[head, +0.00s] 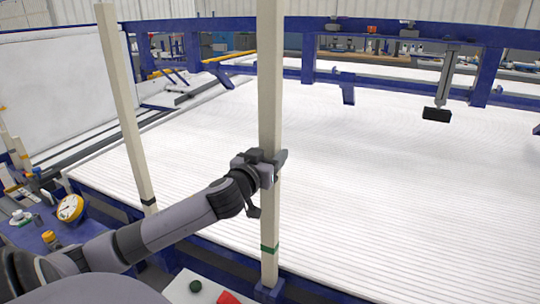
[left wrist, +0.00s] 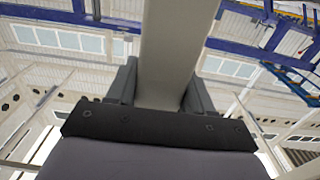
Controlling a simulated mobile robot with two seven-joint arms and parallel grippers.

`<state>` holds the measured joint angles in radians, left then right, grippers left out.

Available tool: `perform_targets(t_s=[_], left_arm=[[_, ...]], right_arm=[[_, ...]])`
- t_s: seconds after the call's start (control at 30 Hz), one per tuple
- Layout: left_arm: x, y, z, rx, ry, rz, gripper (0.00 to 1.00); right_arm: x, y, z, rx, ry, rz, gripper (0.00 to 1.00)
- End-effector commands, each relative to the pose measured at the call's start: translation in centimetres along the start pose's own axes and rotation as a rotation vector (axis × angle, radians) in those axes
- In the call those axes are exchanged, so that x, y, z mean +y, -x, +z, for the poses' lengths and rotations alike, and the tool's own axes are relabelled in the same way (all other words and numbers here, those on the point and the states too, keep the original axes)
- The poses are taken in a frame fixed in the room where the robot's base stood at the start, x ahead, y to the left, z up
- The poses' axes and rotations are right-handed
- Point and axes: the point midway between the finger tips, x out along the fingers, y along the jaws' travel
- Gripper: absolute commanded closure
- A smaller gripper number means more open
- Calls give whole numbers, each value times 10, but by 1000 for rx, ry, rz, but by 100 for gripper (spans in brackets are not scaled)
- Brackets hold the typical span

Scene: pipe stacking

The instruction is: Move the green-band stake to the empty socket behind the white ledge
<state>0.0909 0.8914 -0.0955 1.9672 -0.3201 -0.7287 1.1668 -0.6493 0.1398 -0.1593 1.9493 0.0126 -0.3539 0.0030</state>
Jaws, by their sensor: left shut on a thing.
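The green-band stake (head: 270,100) is a tall pale post standing upright, with a green band near its lower end. My left gripper (head: 274,168) is shut on it at about mid-height in the head view. The left wrist view shows the stake (left wrist: 175,45) between the two fingers of the gripper (left wrist: 160,90). The stake's foot meets a blue socket (head: 268,292) at the bottom edge; whether it sits inside or just above, I cannot tell. I cannot make out an empty socket. My right gripper is not in view.
A second pale stake (head: 122,100) with a black band stands on the left, leaning in the picture. A wide white slatted bed (head: 400,190) fills the right. A white surface (head: 183,292) with red and green items is below. A blue bench (head: 35,240) is at left.

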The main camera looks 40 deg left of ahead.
Motion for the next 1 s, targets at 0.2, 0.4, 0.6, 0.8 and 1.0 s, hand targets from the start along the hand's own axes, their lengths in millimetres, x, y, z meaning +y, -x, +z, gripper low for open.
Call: perform_targets(t_s=[0.2,0.4,0.6,0.8,1.0], left_arm=[[0,0,-5,9,0,1,39],[0,0,-3,5,0,1,19],[0,1,2,-5,0,0,19],[1,16,2,-3,0,2,19],[1,41,1,-1,1,2,19]], right_arm=[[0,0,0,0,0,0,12],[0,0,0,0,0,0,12],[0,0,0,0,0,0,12],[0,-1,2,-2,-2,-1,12],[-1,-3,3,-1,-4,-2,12]])
